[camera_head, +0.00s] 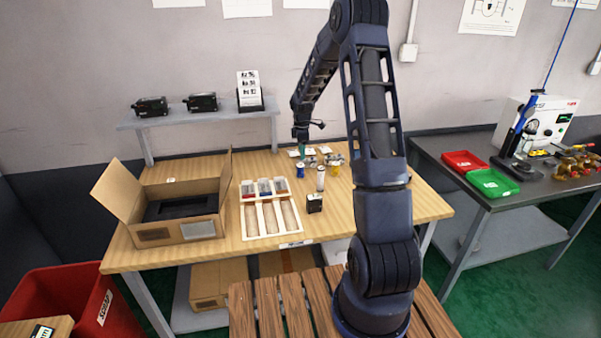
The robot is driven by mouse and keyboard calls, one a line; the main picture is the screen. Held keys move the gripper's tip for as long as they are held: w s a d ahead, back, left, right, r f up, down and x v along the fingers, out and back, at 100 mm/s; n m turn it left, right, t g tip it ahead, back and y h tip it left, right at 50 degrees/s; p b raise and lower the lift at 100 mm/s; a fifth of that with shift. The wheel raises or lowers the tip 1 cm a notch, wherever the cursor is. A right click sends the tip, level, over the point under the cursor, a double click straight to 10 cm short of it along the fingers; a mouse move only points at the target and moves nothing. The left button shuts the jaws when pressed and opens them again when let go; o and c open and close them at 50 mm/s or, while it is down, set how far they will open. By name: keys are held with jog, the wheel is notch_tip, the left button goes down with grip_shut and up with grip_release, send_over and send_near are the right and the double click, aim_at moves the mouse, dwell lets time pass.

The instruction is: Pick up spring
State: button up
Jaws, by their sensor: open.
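My arm reaches over the wooden workbench (370,222), and my gripper (302,153) points down near the bench's back edge. It is open. Just below and around it is a cluster of small parts on white pieces (324,149). I cannot make out a spring for certain among these small parts. A small blue cylinder (300,170) and a pale upright cylinder (320,178) stand in front of the gripper. A small yellow part (336,169) lies to the right. I cannot tell whether the gripper touches anything.
A partitioned tray (244,223) lies mid-bench, with a small black box (314,203) to its right. An open cardboard box (202,229) stands at left. A raised shelf (185,119) stands behind. A side table at right holds a red tray (463,164) and green tray (494,184).

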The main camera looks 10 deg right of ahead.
aim_at(300, 171)
notch_tip(300, 171, down, 6)
jog(key=shift+w, duration=0.1)
jog(key=shift+a+f, duration=0.15)
jog(key=shift+f, duration=1.15)
jog(key=shift+a+f, duration=0.15)
jog(key=shift+f, duration=1.1)
jog(key=shift+c, duration=0.4)
jog(key=c, duration=1)
